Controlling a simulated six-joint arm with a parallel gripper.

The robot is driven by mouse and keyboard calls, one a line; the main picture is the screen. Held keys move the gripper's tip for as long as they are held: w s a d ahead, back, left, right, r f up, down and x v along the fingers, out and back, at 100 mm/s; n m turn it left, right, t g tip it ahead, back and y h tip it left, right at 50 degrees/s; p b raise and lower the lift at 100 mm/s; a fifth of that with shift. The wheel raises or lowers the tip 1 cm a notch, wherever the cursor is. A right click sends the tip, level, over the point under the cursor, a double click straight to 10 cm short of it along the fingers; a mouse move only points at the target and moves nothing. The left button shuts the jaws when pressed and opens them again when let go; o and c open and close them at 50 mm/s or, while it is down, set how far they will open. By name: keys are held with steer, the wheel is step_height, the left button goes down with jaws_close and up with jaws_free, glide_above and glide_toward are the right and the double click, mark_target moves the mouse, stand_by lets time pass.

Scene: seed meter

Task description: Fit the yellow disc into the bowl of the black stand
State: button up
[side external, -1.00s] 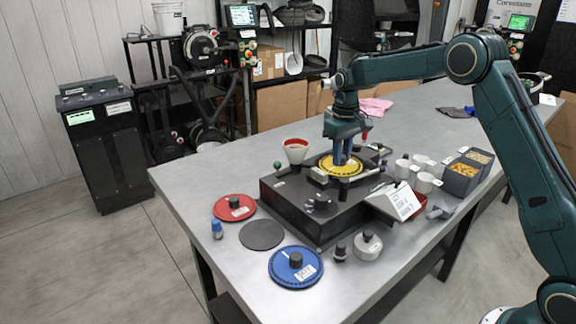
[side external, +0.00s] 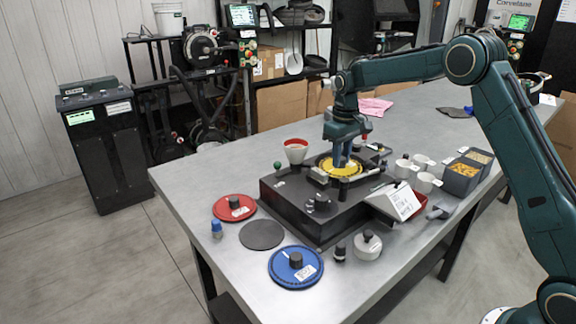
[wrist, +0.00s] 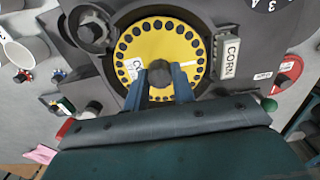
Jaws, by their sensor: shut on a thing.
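The yellow disc (wrist: 160,40) has a ring of dark holes near its rim, a white label and a dark central knob (wrist: 160,73). It sits within the round black bowl (wrist: 120,22) of the black stand (side external: 290,212); whether it lies fully flat cannot be told. In the side view the disc (side external: 326,168) shows level at the top of the stand. My gripper (wrist: 160,78) is shut on the disc's knob, with a blue finger on each side. In the side view my gripper (side external: 341,163) points down over the disc and hides part of it.
A red disc (side external: 234,207), a blue disc (side external: 296,267) and a dark grey round plate (side external: 262,235) lie on the table left of the stand. A red-rimmed cup (side external: 295,151) stands behind. White cups (side external: 425,182) and grey bins (side external: 460,178) stand to the right.

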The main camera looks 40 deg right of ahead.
steer(key=shift+f, duration=0.25)
stand_by(0.3)
steer(key=o, duration=1.3)
steer(key=shift+o, duration=0.2)
steer(key=shift+r, duration=2.95)
steer(key=shift+r, duration=0.1)
